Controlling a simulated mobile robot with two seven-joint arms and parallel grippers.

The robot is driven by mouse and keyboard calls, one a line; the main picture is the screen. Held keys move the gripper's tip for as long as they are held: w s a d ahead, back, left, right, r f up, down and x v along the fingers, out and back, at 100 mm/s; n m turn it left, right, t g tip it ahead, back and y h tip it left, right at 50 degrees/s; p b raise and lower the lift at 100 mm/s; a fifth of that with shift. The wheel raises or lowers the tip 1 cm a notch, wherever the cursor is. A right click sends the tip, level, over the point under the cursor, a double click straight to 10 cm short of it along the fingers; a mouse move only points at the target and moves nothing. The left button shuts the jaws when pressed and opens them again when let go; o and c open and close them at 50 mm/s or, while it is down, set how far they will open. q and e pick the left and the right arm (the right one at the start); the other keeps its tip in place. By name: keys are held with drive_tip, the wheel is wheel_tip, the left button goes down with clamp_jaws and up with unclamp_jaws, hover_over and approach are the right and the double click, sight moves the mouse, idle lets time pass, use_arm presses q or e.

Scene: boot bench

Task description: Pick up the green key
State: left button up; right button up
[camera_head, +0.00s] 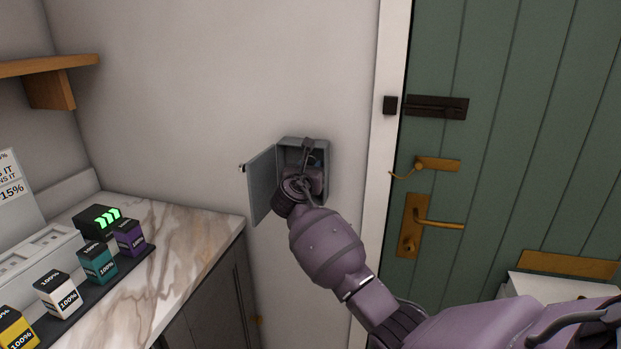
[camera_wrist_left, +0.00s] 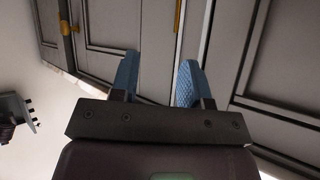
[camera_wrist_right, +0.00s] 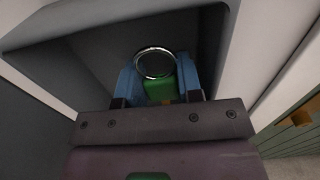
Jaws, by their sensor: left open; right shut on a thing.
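The green key (camera_wrist_right: 159,86) shows in the right wrist view as a green body with a metal ring (camera_wrist_right: 154,63) above it. My right gripper (camera_wrist_right: 160,88) is shut on it, with a blue finger on each side. The gripper is inside the open grey wall box (camera_head: 322,146); the box's walls also show in the right wrist view (camera_wrist_right: 200,38). In the head view my right gripper (camera_head: 309,165) hides most of the box's inside, and the key cannot be made out there. My left gripper (camera_wrist_left: 158,80) is open and empty, in front of grey cabinet panels.
The box's door (camera_head: 262,185) stands open to the left. A marble counter (camera_head: 190,235) at the left holds several labelled battery blocks (camera_head: 97,262) and a charger with green lights (camera_head: 98,222). A green door (camera_head: 510,120) with latches is at the right.

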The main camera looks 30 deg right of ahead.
drive_tip(key=v, duration=1.8)
drive_tip(key=shift+f+p, duration=0.2)
drive_tip(key=shift+p, duration=0.15)
